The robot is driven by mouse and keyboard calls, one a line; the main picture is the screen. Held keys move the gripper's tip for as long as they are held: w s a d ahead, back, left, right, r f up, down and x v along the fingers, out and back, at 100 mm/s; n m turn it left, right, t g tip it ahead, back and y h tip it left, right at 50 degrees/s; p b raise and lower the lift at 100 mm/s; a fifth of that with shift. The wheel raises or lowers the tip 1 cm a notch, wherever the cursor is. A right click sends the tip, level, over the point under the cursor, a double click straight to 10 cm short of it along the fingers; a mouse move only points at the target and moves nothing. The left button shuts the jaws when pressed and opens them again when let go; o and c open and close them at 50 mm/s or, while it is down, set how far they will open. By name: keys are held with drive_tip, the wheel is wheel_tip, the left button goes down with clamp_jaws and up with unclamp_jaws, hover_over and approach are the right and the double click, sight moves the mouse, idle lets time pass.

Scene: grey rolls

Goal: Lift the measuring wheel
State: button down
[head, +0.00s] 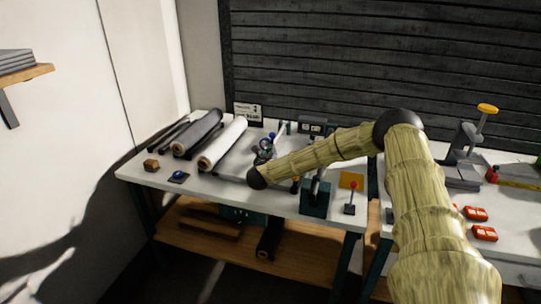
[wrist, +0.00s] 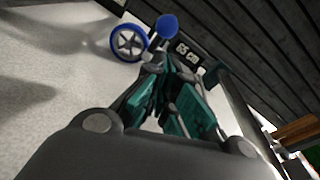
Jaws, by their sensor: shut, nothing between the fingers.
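The measuring wheel shows in the wrist view as a blue-rimmed wheel with pale spokes (wrist: 129,43), lying against the light worktop just beyond my fingers. A blue rounded knob (wrist: 168,25) stands to its right; I cannot tell whether it is part of the wheel. My gripper (wrist: 163,68) has teal fingers, shut and empty, pointing toward the wheel and knob. In the head view my gripper (head: 263,155) is over the table beside small blue parts (head: 270,137). It partly hides them, and the wheel's outline is unclear there.
A white roll (head: 222,144) and a dark roll (head: 197,133) lie left of my gripper on the white table (head: 150,178).

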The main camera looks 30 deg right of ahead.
drive_tip(key=shift+x, duration=2.3)
drive_tip(key=shift+r, duration=0.1)
